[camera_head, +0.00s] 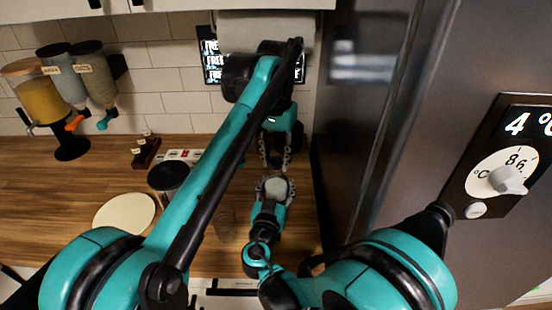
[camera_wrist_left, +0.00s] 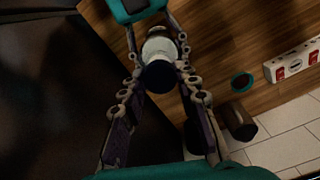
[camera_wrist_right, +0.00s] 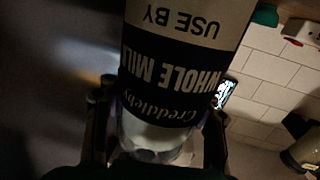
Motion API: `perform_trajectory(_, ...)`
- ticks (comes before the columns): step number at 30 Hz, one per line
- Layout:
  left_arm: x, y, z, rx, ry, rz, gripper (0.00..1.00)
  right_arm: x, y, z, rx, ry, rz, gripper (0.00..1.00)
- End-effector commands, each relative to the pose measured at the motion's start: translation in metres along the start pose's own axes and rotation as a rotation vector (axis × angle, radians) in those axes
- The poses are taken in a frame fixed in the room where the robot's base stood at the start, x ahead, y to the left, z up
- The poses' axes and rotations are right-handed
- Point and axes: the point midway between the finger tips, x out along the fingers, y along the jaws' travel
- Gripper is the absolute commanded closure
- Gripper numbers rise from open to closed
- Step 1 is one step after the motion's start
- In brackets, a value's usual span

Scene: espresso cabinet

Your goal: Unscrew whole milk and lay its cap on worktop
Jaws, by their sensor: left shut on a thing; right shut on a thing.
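The whole milk bottle (camera_wrist_right: 180,75) fills the middle of the right wrist view, its label reading "WHOLE MILK". My right gripper (camera_wrist_right: 158,130) is shut around it. In the head view the pale bottle (camera_head: 278,187) is between the right fingers, above the worktop (camera_head: 215,225). My left gripper (camera_head: 275,160) comes down from above, right over the bottle. In the left wrist view its fingers are shut on the dark round cap (camera_wrist_left: 157,77), in line with the bottle (camera_wrist_left: 160,45). I cannot tell whether the cap still touches the neck.
The tall fridge (camera_head: 365,110) stands close on the right. A dark-topped canister (camera_head: 168,176), a round pale board (camera_head: 124,213) and a socket strip (camera_wrist_left: 292,62) are to the left. Dispensers (camera_head: 95,75) are along the tiled wall. Bare worktop shows around the board.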

Motion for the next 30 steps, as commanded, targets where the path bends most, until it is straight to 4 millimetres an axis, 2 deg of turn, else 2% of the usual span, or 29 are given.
perform_trajectory(5,-0.004,0.0,0.0,0.0,0.0,0.0,1.0,0.0,0.0,0.0,0.0,0.0,0.0,1.0)
perform_trajectory(13,-0.036,0.0,0.0,0.0,0.0,0.0,1.0,0.0,0.0,0.0,0.0,0.0,0.0,1.0)
perform_trajectory(21,-0.04,0.0,0.0,0.0,0.0,0.0,1.0,0.0,0.0,0.0,0.0,0.0,0.0,1.0)
perform_trajectory(22,-0.04,0.0,0.0,0.0,0.0,0.0,1.0,0.0,0.0,0.0,0.0,0.0,0.0,0.48)
perform_trajectory(24,-0.04,0.0,0.0,0.0,0.0,0.0,1.0,0.0,0.0,0.0,0.0,0.0,0.0,0.3)
perform_trajectory(25,-0.04,0.0,0.0,0.0,0.0,0.0,1.0,0.0,0.0,0.0,0.0,0.0,0.0,0.22)
perform_trajectory(30,-0.04,0.0,0.0,0.0,0.0,0.0,1.0,0.0,0.0,0.0,0.0,0.0,0.0,0.21)
